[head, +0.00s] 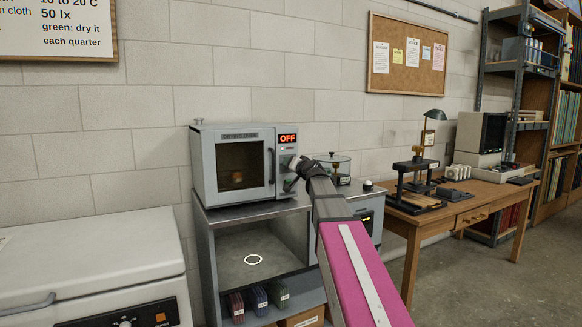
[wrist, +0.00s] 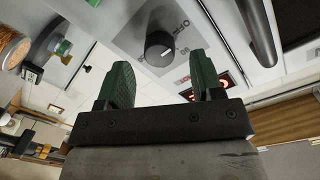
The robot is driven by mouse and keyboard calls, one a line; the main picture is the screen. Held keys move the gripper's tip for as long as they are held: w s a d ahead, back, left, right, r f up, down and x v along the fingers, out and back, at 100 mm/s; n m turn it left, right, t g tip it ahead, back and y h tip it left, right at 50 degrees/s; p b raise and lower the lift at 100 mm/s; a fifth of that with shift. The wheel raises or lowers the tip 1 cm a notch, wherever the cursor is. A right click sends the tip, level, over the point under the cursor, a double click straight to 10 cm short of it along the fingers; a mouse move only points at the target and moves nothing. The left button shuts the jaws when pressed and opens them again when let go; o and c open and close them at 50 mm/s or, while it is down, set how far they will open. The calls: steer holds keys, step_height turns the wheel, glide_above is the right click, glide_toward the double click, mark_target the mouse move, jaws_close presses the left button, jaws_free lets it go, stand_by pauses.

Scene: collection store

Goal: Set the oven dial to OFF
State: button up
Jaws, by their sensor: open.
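The drying oven (head: 232,165) is a grey box with a dark-windowed door, shut, on a metal stand. Its red display (head: 288,138) reads OFF in the head view. In the wrist view the round black dial (wrist: 159,48) sits on the grey control panel, with a light pointer mark and small markings around it that I cannot read surely. My gripper (wrist: 160,62) is open, its two green fingers on either side of the dial in the picture; I cannot tell whether they touch it. In the head view my gripper (head: 291,175) is at the panel and hides the dial.
The oven's door handle (head: 271,166) is just left of the panel. A wooden desk (head: 475,204) with equipment stands farther right.

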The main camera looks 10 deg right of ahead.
steer(key=v, duration=0.8)
steer(key=shift+s, duration=0.15)
steer(key=shift+f, duration=0.1)
steer(key=s+a+f+n+g, duration=0.15)
steer(key=s+f+g, duration=0.25)
steer(key=f, duration=1)
steer(key=s+a+f+n+g, duration=0.1)
steer(key=s+a+f+g, duration=0.25)
steer(key=f, duration=1.05)
steer(key=s+d+f+g+h, duration=0.2)
steer(key=s+f+g, duration=0.7)
steer(key=s+f, duration=1)
step_height(320, 180, down, 3)
steer(key=n+h, duration=0.1)
steer(key=h, duration=0.1)
steer(key=shift+s+d+h, duration=0.2)
steer(key=shift+s+h, duration=0.15)
steer(key=shift+h, duration=0.05)
steer(key=shift+f, duration=0.1)
